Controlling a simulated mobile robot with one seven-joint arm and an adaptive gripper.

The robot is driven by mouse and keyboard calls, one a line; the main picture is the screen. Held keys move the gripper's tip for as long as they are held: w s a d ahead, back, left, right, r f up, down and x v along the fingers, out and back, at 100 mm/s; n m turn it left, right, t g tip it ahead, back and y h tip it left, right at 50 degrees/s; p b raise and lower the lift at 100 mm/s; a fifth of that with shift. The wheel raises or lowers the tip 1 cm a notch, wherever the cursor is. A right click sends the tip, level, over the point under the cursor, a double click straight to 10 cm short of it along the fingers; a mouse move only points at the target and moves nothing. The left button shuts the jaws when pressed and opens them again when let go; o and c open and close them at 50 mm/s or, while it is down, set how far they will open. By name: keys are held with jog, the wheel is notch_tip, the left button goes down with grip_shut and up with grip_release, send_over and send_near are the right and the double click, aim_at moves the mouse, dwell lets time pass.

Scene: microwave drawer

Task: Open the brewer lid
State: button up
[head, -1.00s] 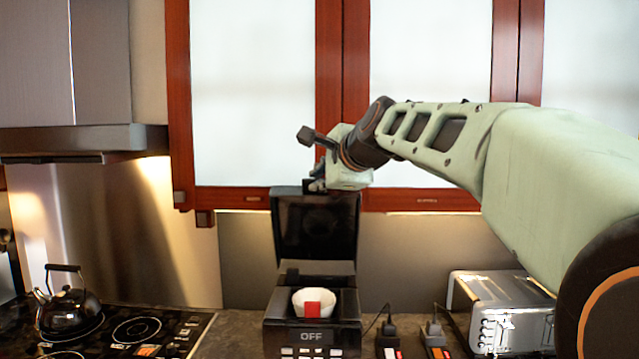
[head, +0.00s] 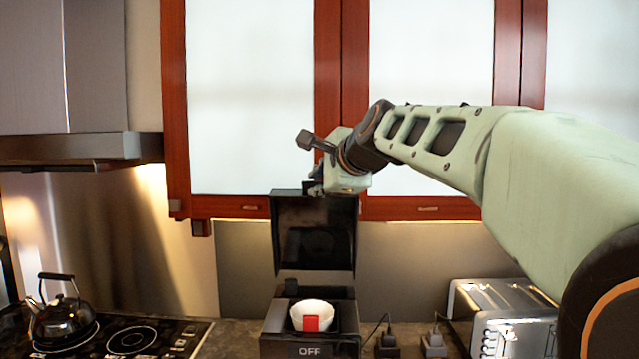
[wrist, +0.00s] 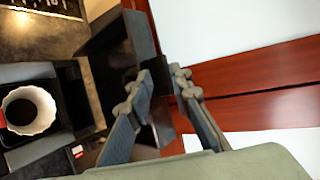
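The brewer (head: 285,349) stands on the counter with a white cup-shaped filter (head: 312,310) bearing a red tab in its top opening. Its black lid (head: 315,235) stands raised, close to upright. My gripper (head: 316,188) is at the lid's top edge, in front of the cabinet. The lid (wrist: 110,60) lies beside and behind the left finger. I cannot tell whether the fingers touch it. The filter also shows at the left of the wrist view (wrist: 30,108).
Red-framed cabinets (head: 420,208) hang just behind my gripper and the lid. A toaster (head: 500,310) stands to the right of the brewer, with plugs and cords (head: 388,342) between them. A kettle (head: 62,315) sits on the stove (head: 130,338) at the left.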

dwell(0.3)
notch_tip(320, 180, up, 10)
dwell(0.7)
dwell(0.3)
